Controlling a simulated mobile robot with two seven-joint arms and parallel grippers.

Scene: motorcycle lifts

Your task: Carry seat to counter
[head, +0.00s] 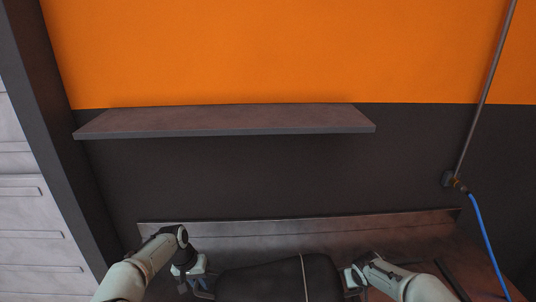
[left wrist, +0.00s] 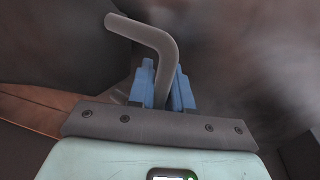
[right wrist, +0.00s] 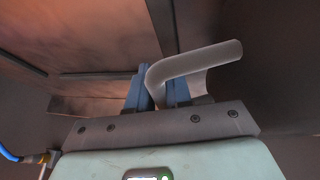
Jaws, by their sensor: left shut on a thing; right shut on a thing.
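The seat (head: 275,281) is a dark, padded block with a light strap across it, at the bottom middle of the head view. My left gripper (head: 199,284) is at its left end. In the left wrist view my left gripper (left wrist: 163,88) is shut on a bent grey bar (left wrist: 150,35). My right gripper (head: 352,280) is at the seat's right end. In the right wrist view my right gripper (right wrist: 158,90) is shut on a similar bent bar (right wrist: 205,62). The seat is held between both arms. The counter (head: 400,252) lies around and behind it; contact between them cannot be told.
A shelf (head: 225,121) juts from the wall above the counter. A low backsplash (head: 300,224) runs along the counter's back. A blue hose (head: 484,232) hangs from a pipe fitting (head: 450,180) at the right. Grey drawers (head: 32,220) stand at the left.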

